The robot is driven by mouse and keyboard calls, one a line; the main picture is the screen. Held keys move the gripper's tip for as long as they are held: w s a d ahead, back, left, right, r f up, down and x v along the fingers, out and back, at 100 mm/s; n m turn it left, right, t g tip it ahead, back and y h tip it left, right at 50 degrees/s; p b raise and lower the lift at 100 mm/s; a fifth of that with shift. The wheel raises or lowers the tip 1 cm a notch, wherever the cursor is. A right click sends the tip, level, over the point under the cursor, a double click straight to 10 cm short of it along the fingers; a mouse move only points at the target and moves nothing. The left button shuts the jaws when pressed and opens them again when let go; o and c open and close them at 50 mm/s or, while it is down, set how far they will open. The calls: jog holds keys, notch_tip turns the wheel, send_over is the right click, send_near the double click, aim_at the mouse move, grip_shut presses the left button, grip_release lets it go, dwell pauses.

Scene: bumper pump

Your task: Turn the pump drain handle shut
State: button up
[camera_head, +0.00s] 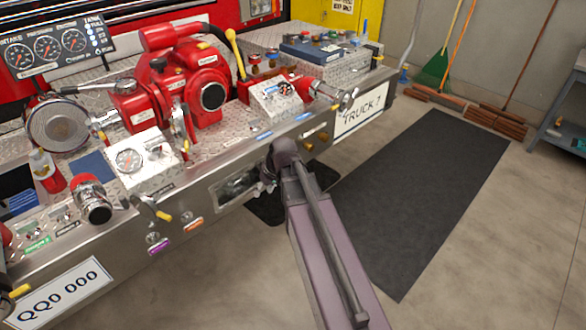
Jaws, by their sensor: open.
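The red pump (185,85) sits on the diamond-plate deck of the truck bumper. Several small valves with handles line the bumper's front face. One handle with a yellow tip (155,209) sticks out at the front left, above a purple tag (158,247) and an orange tag (193,225). The labels are too small to read, so I cannot tell which handle is the pump drain. My gripper (267,181) is at the bumper's front face, just right of a dark recess (236,186). My arm mostly hides it, and I cannot tell whether it touches anything.
Gauges (45,48) stand at the upper left. A dark mat (430,190) covers open floor at the right. Brooms (530,55) and a grey bench (565,125) stand farther right.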

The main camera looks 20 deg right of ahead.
jog(key=w+d+f+n+t+y+b, duration=0.2)
jog(key=w+d+f+t+b, duration=0.4)
jog(key=w+d+f+b, duration=0.55)
jog(key=w+d+f+t+b, duration=0.1)
jog(key=w+d+t+b, duration=0.1)
jog(key=d+b, duration=0.3)
jog(key=w+d+f+t+b, duration=0.1)
jog(key=w+d+b, duration=0.4)
jog(key=d, duration=0.6)
jog(key=shift+d+t+h+b, duration=0.3)
jog(key=shift+t+b, duration=0.05)
jog(key=shift+t, duration=0.25)
jog(key=shift+w, duration=0.15)
jog(key=shift+b+x, duration=2.7)
jog(key=shift+x, duration=4.2)
jog(key=shift+f, duration=0.1)
